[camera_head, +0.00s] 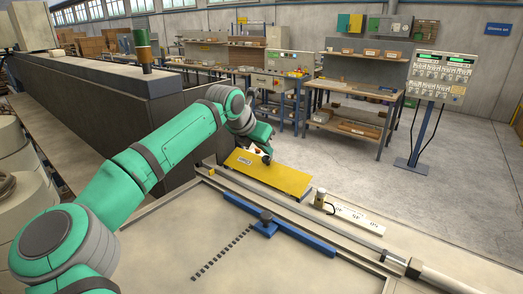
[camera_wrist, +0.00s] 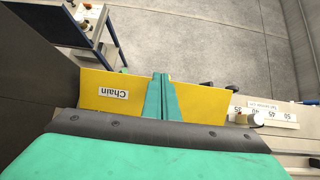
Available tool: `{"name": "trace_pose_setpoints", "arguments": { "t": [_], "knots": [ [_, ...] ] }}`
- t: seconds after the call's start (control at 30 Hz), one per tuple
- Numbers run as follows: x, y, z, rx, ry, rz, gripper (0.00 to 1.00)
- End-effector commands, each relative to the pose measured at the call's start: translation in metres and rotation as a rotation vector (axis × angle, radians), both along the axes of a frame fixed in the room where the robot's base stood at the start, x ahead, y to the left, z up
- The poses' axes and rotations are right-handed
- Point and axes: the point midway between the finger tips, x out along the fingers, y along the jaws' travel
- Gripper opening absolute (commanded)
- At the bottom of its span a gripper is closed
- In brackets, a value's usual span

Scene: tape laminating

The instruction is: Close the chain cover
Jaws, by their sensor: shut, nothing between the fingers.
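The chain cover is a yellow panel (camera_head: 285,180) at the far edge of the beige machine top, beside the dark machine body. In the wrist view the yellow cover (camera_wrist: 200,99) spans the middle, with a white "Chain" label (camera_wrist: 111,93) that reads upside down. My gripper (camera_head: 265,151) is at the cover's far edge in the head view. In the wrist view the teal fingers of my gripper (camera_wrist: 161,77) are together, with nothing between them, and overlap the cover's middle. I cannot tell whether they touch it. The cover's hinge and what lies under it are hidden.
A metal rail (camera_head: 300,208) and a blue bar with a dark knob (camera_head: 267,217) lie on the machine top. A white scale plate (camera_head: 352,218) is to the right of the cover. A control panel (camera_head: 440,78) stands back right. The floor beyond the cover is clear.

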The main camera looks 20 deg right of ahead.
Motion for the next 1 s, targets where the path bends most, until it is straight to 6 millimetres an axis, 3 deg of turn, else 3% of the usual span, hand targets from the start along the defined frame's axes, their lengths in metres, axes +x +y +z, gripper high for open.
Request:
{"name": "trace_pose_setpoints", "arguments": {
  "t": [0.4, 1.0],
  "knots": [
    [0.015, -0.025, -0.018, 0.000, -0.001, -0.002, 0.00],
    [0.016, -0.027, -0.020, 0.000, -0.001, -0.002, 0.00]
  ]
}}
